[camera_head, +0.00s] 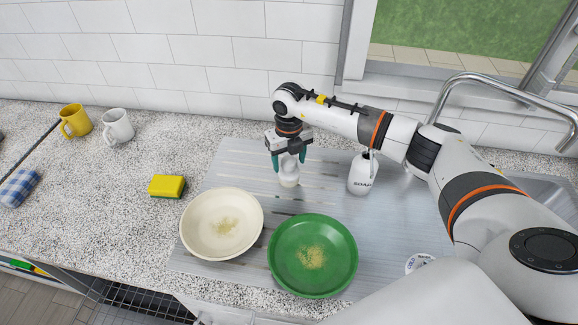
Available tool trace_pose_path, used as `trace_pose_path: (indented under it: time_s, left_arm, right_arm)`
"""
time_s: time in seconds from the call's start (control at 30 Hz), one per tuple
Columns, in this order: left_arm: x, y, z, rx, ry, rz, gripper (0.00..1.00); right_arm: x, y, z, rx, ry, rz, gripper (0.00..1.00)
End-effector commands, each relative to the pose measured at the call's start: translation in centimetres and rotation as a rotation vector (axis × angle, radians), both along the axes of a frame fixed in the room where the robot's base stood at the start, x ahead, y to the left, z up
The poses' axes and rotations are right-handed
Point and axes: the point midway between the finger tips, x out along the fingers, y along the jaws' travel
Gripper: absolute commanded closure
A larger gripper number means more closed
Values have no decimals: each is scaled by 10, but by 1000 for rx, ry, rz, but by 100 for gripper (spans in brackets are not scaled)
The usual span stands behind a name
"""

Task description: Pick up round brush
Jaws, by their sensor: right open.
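A small whitish object (289,179), likely the round brush, stands on the ribbed metal drainboard behind the two dishes. My right gripper (289,163) is directly over it, pointing down. Its teal fingers are open, one on each side of the object's upper part. Whether they touch it cannot be told. The gripper body hides the object's top. My left gripper is not in view.
A white soap bottle (361,177) stands close right of the gripper, under my forearm. A cream dish (204,246) and a green dish (340,241) with crumbs sit in front. A yellow sponge (167,186) and two mugs (76,122) (118,126) are left. A faucet (500,84) is right.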

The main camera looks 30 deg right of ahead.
Motion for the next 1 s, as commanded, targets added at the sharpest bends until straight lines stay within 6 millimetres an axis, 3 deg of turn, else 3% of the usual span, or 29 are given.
trace_pose_path:
  time_s: [0.33, 0.63, 0.87, 1.0]
  left_arm:
    - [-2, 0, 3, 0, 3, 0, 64]
    - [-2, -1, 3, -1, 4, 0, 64]
    - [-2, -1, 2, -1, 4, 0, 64]
    - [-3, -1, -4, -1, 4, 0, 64]
  right_arm:
    - [0, 0, -12, -1, -1, 1, 38]
    - [0, 0, -11, -1, 0, 1, 87]
    - [0, 0, -10, -1, -1, 1, 87]
    - [1, -1, 1, 0, -3, 0, 87]
